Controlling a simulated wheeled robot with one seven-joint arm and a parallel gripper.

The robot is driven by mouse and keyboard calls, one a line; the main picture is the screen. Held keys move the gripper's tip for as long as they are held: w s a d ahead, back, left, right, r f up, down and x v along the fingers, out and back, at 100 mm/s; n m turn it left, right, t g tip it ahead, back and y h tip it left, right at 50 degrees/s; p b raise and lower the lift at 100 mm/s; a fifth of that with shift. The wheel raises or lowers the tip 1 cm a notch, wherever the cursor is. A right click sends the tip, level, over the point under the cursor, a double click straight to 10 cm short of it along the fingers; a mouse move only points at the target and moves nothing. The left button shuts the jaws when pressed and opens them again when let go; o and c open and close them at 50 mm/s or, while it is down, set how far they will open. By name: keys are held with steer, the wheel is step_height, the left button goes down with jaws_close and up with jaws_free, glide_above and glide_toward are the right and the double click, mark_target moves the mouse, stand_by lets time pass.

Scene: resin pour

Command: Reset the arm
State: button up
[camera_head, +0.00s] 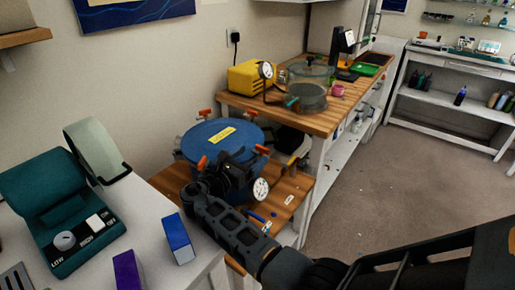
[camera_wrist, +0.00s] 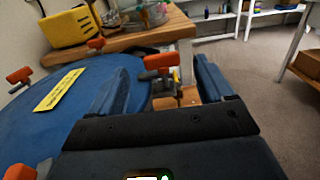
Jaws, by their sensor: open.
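My arm reaches in from the lower right in the head view and ends in my dark gripper (camera_head: 246,160) at the right side of the blue pressure pot. The gripper is open. In the wrist view its two fingers (camera_wrist: 160,88) stand apart, with an orange-handled clamp (camera_wrist: 158,62) seen between them; I cannot tell whether they touch it. The blue pot (camera_head: 205,137) has a flat lid with a yellow label (camera_head: 222,136) and orange clamp handles around its rim. My gripper and wrist hide part of the pot's front.
The pot stands on a low wooden table (camera_head: 290,198). Behind it, a wooden bench (camera_head: 325,122) holds a yellow machine (camera_head: 250,77) and a clear lidded chamber (camera_head: 306,95). A white table (camera_head: 85,265) at left holds a teal device (camera_head: 60,215). Open floor (camera_head: 410,170) lies right.

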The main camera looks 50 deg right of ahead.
steer(key=shift+a, duration=0.7)
